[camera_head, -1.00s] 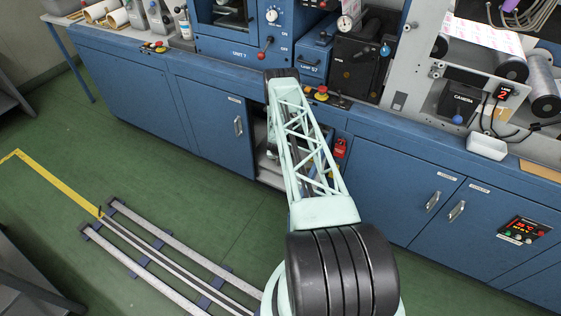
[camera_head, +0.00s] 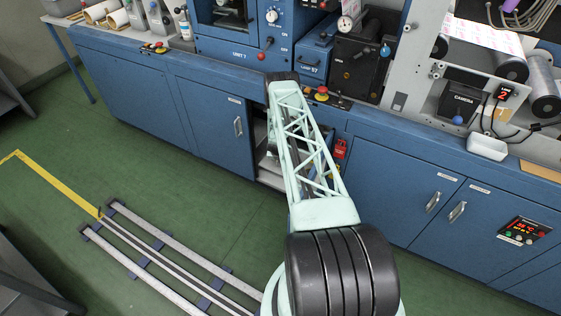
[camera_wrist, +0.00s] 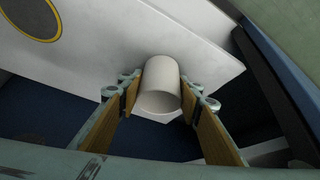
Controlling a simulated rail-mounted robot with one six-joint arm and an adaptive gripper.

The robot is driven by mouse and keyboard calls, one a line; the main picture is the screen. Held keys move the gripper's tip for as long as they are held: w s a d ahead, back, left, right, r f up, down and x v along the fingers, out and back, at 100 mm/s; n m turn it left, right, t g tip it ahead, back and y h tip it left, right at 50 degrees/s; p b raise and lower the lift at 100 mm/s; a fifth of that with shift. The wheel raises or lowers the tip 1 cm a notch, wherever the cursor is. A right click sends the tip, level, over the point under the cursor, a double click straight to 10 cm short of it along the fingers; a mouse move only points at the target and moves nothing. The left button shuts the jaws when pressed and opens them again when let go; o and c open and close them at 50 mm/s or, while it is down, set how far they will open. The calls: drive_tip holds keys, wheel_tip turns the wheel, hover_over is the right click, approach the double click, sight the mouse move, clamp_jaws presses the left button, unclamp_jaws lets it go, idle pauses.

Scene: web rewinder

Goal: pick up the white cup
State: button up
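The white cup (camera_wrist: 160,84) is in the middle of the wrist view, its round end turned toward the camera. My gripper (camera_wrist: 160,90) has one wooden-faced finger on each side of it. Both fingertips lie against the cup's sides with no clear gap, so the gripper looks shut on it. A pale panel or shelf (camera_wrist: 95,45) is behind the cup. Whether the cup touches it cannot be told. In the head view my arm reaches down toward the open bay in the blue cabinet. The gripper and cup are hidden there.
Blue cabinet doors (camera_head: 215,120) flank the open bay (camera_head: 268,178) closely. Floor rails (camera_head: 165,255) lie at lower left. The green floor is otherwise mostly clear.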

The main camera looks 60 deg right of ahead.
drive_tip(key=shift+c, duration=0.7)
drive_tip(key=shift+r, duration=0.2)
drive_tip(key=shift+r+p, duration=0.45)
drive_tip(key=shift+r, duration=1.1)
drive_tip(key=s+a+p, duration=0.1)
drive_tip(key=s+a, duration=0.3)
drive_tip(key=s, duration=0.3)
drive_tip(key=s+a+r+p, duration=0.1)
drive_tip(key=s+a, duration=0.3)
drive_tip(key=s, duration=0.2)
drive_tip(key=shift+s+a+r+p, duration=0.15)
drive_tip(key=shift+s+r+p, duration=0.1)
drive_tip(key=shift+s+p, duration=0.1)
